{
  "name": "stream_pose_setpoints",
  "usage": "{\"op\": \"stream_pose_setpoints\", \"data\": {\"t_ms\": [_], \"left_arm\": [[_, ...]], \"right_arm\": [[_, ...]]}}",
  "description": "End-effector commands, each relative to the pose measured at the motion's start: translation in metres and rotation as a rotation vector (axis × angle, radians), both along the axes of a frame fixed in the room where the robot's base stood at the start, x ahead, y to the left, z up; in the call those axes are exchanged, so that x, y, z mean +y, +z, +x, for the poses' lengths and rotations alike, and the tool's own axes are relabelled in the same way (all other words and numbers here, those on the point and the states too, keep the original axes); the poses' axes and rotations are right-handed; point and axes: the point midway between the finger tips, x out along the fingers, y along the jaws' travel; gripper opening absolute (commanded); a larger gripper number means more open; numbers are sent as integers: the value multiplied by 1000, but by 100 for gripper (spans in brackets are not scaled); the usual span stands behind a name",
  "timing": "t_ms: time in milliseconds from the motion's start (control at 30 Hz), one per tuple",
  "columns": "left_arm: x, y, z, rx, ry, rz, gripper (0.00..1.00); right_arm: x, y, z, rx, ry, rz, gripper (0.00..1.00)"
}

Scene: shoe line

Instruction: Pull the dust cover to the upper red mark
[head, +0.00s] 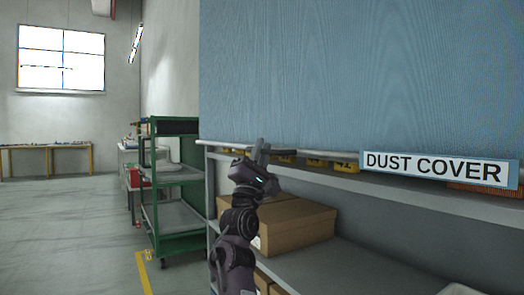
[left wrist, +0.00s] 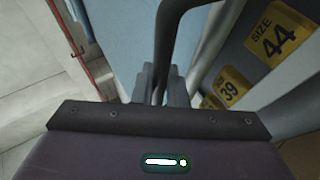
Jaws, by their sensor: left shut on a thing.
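The dust cover (head: 360,70) is a large blue sheet hanging over the upper part of a shelf rack. Its lower edge has a pale bar, and a white label reading DUST COVER (head: 435,167) hangs at the right. My left gripper (head: 262,148) is at this lower edge, near the cover's left end. In the left wrist view, my left gripper's fingers (left wrist: 161,84) are shut on a dark curved handle (left wrist: 174,40) beside the blue cover (left wrist: 128,35). I cannot make out the upper red mark for certain. My right gripper is not in view.
Below the cover, the grey rack holds yellow size tags (head: 345,166) and a cardboard box (head: 285,225). A green cart (head: 150,200) stands to the left of the rack. Open floor (head: 65,225) lies further left. A low table (head: 50,147) stands at the far wall.

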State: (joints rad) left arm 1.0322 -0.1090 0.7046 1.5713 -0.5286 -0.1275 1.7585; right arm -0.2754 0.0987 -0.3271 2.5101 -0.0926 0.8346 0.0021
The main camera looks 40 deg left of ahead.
Motion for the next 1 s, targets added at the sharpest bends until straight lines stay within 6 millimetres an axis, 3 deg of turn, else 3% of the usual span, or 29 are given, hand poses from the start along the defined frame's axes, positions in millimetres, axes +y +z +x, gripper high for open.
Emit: {"op": "stream_pose_setpoints", "data": {"t_ms": [133, 167, 333, 667, 1000], "left_arm": [[3, -2, 0, 3, 4, -6, 0], [3, -2, 0, 3, 4, -6, 14], [2, -1, 0, 2, 3, -5, 34], [0, -4, -2, 2, 1, -2, 34], [-8, -45, -36, 3, 4, -2, 34]], "right_arm": [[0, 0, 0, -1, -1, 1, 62], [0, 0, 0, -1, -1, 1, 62], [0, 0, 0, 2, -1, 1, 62], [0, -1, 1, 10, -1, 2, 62], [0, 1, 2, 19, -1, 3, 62]]}}
